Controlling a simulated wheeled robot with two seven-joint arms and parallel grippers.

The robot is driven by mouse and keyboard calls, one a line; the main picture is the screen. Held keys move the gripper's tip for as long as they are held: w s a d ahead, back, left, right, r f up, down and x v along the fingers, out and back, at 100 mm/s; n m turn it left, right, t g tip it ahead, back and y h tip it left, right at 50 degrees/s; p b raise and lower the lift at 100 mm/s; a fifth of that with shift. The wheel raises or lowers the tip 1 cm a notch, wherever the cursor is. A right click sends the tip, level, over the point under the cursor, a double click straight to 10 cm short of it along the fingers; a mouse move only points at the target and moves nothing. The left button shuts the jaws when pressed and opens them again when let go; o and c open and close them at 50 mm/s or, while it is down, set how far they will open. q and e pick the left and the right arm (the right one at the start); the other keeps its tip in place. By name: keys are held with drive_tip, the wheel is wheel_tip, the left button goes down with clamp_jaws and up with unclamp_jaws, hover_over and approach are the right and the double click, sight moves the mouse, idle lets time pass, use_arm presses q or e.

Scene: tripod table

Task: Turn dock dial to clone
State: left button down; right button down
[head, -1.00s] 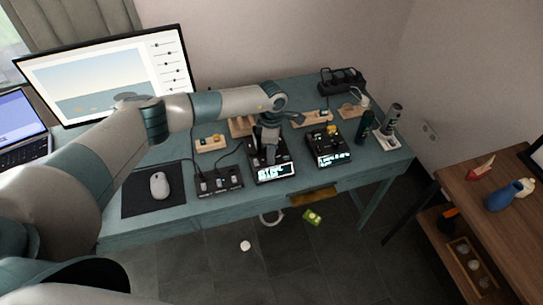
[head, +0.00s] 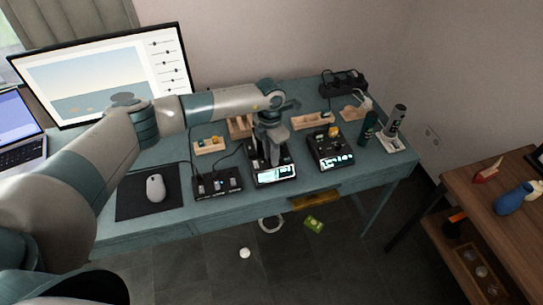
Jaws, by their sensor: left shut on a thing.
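A black dock (head: 276,175) with a lit screen on its front stands near the front edge of the teal desk. My left arm reaches over the desk from the left, and my left gripper (head: 271,156) points down onto the top of this dock. It is shut on a part there, which looks like the dial; the fingers hide it, and I cannot read its setting. A second black device (head: 330,150) with a yellow piece on top and a lit screen stands to the right. My right gripper is not in view.
A black box with several switches (head: 217,184) stands left of the dock, beside a mouse (head: 155,187) on a dark mat. A monitor (head: 105,75) is at the back left. Bottles (head: 395,120) stand at the right end. A wooden shelf (head: 490,215) is at the far right.

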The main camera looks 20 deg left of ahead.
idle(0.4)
use_arm(q)
drive_tip(key=c, duration=1.8)
unclamp_jaws()
drive_tip(key=shift+c, duration=0.2)
drive_tip(key=shift+r, duration=0.1)
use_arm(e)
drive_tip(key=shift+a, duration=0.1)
